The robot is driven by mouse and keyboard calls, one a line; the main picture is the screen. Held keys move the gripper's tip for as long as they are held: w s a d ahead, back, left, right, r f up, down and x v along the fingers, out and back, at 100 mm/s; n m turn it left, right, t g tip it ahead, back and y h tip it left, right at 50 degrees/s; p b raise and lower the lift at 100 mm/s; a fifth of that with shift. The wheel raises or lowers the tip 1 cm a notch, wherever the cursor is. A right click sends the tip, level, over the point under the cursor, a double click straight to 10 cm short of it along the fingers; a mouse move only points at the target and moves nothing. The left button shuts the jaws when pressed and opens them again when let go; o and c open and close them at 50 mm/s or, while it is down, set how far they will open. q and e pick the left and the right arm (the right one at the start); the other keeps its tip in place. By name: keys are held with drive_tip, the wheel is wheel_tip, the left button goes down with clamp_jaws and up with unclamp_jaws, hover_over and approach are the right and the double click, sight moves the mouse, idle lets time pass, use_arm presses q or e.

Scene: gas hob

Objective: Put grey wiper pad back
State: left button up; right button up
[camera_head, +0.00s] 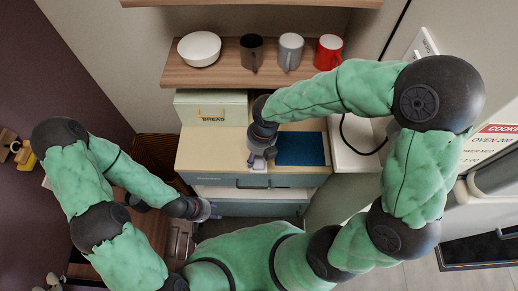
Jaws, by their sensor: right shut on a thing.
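My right gripper (259,160) points down over the front part of the wooden counter top, just left of a dark blue mat (301,149). It is shut on a small light-grey thing at its fingertips, which looks like the grey wiper pad (259,167); the gripper hides most of it. I cannot tell whether the pad touches the counter. My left gripper (208,210) is low at the left, in front of the cabinet and away from the counter top. Its fingers are too small to tell open from shut.
A bread box (211,107) stands at the counter's back left. Above, a wooden shelf (225,77) bears a white bowl (199,48), a black mug (252,53), a grey mug (290,51) and a red mug (328,52). A drawer (285,181) lies below the counter's front edge.

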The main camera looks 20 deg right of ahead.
drive_tip(key=w+f, duration=0.1)
drive_tip(key=w, duration=0.1)
drive_tip(key=w+d+f+b, duration=0.1)
drive_tip(key=shift+w+f+b, duration=0.15)
drive_tip(key=shift+w+b, duration=0.15)
drive_tip(key=shift+w, duration=0.1)
drive_tip(key=w+f+b, duration=0.2)
drive_tip(key=w+d+f+b, duration=0.1)
drive_tip(key=w+f+b, duration=0.1)
drive_tip(key=shift+d+f, duration=0.1)
drive_tip(key=shift+f, duration=0.2)
drive_tip(key=shift+w+f+b, duration=0.25)
drive_tip(key=shift+f+b, duration=0.1)
drive_tip(key=shift+b, duration=0.1)
wheel_tip(320, 180, down, 3)
drive_tip(key=b, duration=0.3)
drive_tip(key=shift+w+d+f+b, duration=0.1)
drive_tip(key=shift+w+f+b, duration=0.1)
drive_tip(key=shift+b, duration=0.15)
drive_tip(key=shift+r, duration=0.1)
drive_tip(key=o, duration=1.2)
drive_tip(key=shift+o, duration=0.2)
